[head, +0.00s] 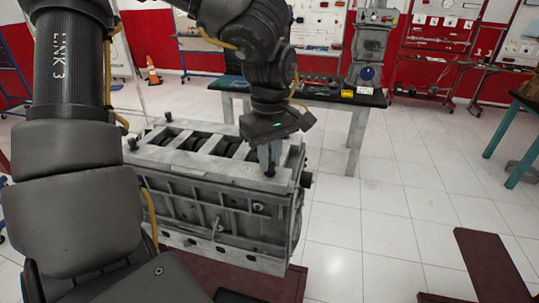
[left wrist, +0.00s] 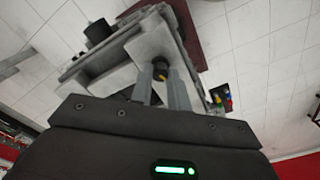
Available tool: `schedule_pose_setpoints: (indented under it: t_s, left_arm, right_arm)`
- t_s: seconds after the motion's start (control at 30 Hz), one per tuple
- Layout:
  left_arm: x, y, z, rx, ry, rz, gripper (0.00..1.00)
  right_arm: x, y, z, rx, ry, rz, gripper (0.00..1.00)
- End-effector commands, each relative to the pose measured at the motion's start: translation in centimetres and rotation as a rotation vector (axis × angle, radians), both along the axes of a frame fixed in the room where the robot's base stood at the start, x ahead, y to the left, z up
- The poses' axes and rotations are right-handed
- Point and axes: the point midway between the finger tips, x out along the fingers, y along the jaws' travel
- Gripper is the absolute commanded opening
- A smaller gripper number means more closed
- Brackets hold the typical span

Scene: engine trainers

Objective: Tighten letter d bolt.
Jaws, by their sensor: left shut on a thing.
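A grey engine block (head: 215,200) stands in the middle of the head view, with a row of open bays along its top. My left gripper (head: 269,170) points straight down over the right end of its top face. Its fingers are closed around a small dark bolt (head: 270,172). In the left wrist view the bolt head (left wrist: 160,70) shows between the two fingertips (left wrist: 160,80), with a yellowish spot on it. No letter can be read on the bolt or the block. My right gripper is not in view.
A table with a dark top (head: 330,93) stands behind the engine block, with a yellow item and other parts on it. A teal-legged table (head: 520,110) is at the right. An orange cone (head: 153,75) stands at the back left.

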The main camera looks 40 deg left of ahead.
Motion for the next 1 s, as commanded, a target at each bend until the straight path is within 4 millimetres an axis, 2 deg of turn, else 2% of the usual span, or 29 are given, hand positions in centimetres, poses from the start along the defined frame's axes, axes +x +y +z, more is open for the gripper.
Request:
schedule_pose_setpoints:
  t_s: [0.2, 0.43, 1.0]
  left_arm:
    - [-0.01, -0.08, 0.02, -0.002, 0.0, -0.163, 0.0]
    - [-0.02, -0.07, -0.01, -0.002, 0.0, -0.277, 0.0]
    - [-0.03, -0.06, -0.04, -0.001, 0.001, -0.341, 0.0]
  right_arm:
    - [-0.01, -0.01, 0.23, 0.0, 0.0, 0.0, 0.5]
    - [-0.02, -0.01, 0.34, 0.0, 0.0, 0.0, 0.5]
    - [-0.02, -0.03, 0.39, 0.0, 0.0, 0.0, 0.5]
